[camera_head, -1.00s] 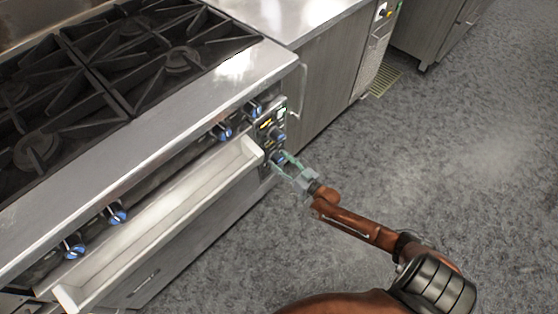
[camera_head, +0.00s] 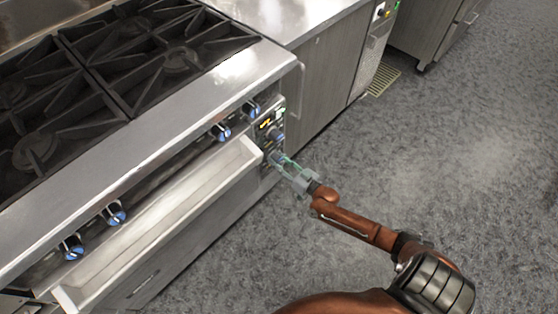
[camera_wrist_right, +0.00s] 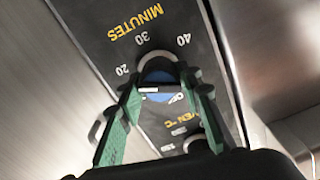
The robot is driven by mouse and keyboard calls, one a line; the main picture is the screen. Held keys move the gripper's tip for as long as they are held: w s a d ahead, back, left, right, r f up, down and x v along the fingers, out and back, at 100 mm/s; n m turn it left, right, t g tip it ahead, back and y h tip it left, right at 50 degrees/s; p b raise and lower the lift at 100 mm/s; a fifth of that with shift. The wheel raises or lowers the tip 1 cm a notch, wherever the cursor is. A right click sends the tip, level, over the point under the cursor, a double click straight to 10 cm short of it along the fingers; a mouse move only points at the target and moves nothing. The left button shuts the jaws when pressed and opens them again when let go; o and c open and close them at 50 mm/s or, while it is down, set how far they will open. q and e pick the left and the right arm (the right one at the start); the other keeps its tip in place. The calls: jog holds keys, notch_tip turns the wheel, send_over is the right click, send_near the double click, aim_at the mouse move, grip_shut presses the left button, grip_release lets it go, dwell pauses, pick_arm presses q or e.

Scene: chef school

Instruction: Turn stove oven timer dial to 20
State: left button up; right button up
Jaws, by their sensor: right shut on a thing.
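The oven timer dial (camera_wrist_right: 158,76) is a blue and dark knob in the right wrist view, with the yellow word MINUTES and the marks 20, 30 and 40 around it, upside down. My right gripper (camera_wrist_right: 162,84) has its two green fingers closed on either side of the dial. The fingers partly hide it, and I cannot read its exact setting. In the head view my right gripper (camera_head: 284,162) meets the lower dial on the control panel (camera_head: 263,141) at the stove's right end. My left gripper is not in view.
A second knob (camera_wrist_right: 197,143) by the oven °C scale sits close by. In the head view a long pale open tray (camera_head: 165,214) juts out along the stove front, just left of my gripper. Blue burner knobs (camera_head: 221,132) line the front. The floor at right is clear.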

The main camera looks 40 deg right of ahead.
jog(key=shift+m, duration=0.4)
jog(key=o, duration=1.2)
jog(key=shift+c, duration=0.2)
jog(key=s+d, duration=0.1)
jog(key=s, duration=1.1)
